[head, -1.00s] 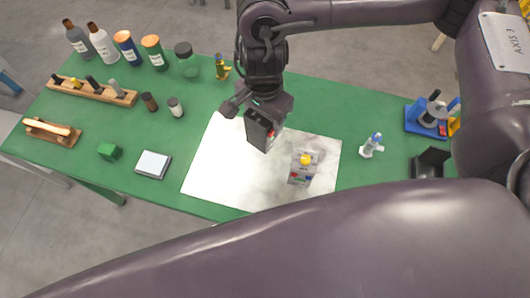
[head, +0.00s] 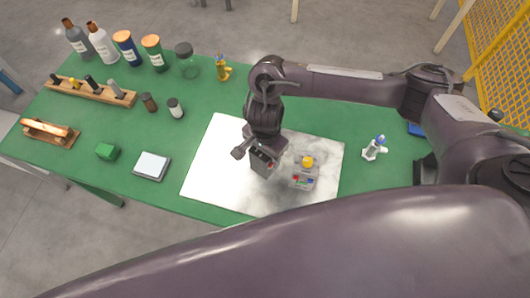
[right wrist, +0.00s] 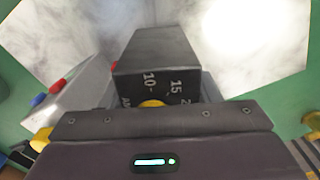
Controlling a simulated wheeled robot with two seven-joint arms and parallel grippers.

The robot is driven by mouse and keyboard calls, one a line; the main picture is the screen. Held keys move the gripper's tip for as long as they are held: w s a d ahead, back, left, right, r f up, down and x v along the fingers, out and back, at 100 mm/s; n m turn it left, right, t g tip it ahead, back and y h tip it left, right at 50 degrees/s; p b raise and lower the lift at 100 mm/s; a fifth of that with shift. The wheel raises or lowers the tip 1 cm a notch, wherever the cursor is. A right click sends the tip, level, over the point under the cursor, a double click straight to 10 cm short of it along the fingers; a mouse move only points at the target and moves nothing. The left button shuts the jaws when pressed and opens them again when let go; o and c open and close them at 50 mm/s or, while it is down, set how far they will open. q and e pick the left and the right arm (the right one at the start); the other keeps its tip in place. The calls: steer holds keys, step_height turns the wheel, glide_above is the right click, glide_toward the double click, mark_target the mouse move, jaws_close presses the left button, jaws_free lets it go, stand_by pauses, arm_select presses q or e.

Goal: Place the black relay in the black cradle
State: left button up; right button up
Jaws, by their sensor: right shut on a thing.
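The black relay (head: 263,163) is in my right gripper (head: 262,150), above the pale metal sheet in the head view. In the right wrist view the relay (right wrist: 160,55) is a dark box with white scale numbers and a partly hidden yellow part. My right gripper is shut on it. Whether its underside touches the sheet I cannot tell. The black cradle (head: 424,171) is at the right of the green table, mostly hidden behind my right arm. My left gripper is not in view.
A grey box (head: 304,180) with a yellow knob and coloured buttons stands close to the right of the relay on the metal sheet (head: 215,165). Bottles and racks fill the table's left.

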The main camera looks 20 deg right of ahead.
steer(key=shift+f, duration=0.15)
steer(key=shift+f, duration=0.15)
steer(key=o, duration=1.2)
